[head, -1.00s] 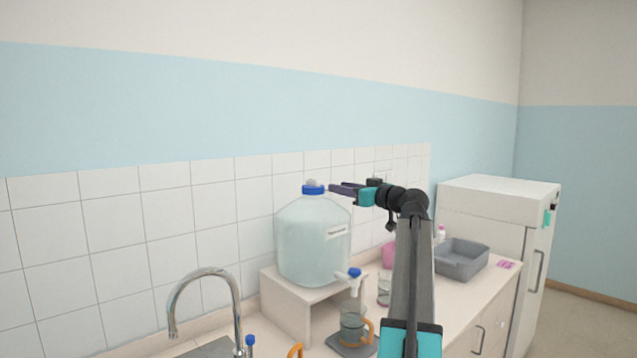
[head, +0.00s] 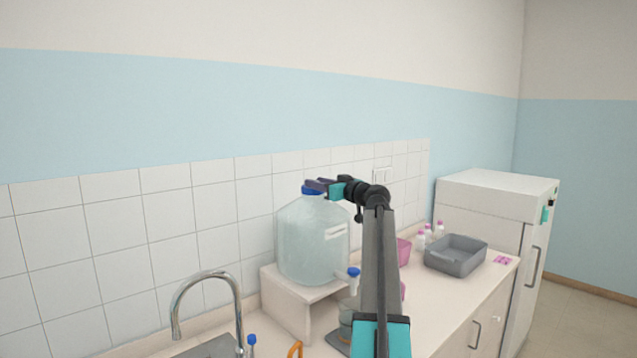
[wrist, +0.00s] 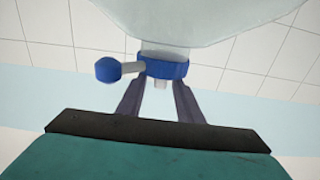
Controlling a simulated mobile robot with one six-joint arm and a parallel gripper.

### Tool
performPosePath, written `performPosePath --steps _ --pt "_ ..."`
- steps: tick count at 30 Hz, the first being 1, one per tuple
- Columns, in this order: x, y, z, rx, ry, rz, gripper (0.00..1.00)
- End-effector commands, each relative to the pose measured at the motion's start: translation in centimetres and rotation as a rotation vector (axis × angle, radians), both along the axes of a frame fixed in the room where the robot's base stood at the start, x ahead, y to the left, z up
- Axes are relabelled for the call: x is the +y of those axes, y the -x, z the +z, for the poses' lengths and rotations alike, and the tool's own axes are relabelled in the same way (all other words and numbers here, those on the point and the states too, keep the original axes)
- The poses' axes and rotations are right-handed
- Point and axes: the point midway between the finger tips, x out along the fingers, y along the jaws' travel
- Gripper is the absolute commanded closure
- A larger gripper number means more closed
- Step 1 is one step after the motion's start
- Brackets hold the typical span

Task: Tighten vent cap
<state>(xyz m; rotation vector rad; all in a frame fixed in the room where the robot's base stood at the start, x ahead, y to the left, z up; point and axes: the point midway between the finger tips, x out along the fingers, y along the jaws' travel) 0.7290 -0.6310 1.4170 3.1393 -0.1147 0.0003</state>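A large clear carboy (head: 308,245) stands on a small pale stand. Its blue cap (head: 311,190) is at the top, partly hidden by my gripper (head: 316,185). A blue round knob (wrist: 107,70) on a pale stem sticks out to the left of the cap.
The stand (head: 287,300) holds the carboy against the tiled wall. A blue-handled spigot (head: 354,272) juts from its lower front. A sink tap (head: 207,276) rises at the left. A grey basin (head: 455,254) and several small bottles stand on the counter at the right.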

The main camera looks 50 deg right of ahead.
Motion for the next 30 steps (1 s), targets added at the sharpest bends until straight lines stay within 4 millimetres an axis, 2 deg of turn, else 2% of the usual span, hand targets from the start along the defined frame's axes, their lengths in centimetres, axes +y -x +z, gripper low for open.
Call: performPosePath --steps 7,13,30 --pt "0.03 -0.04 -0.04 0.000 0.000 0.000 0.67" --pt "0.05 -0.05 -0.04 0.000 0.000 0.001 0.99" --pt "-0.63 0.69 -0.13 0.000 0.001 -0.039 1.00"
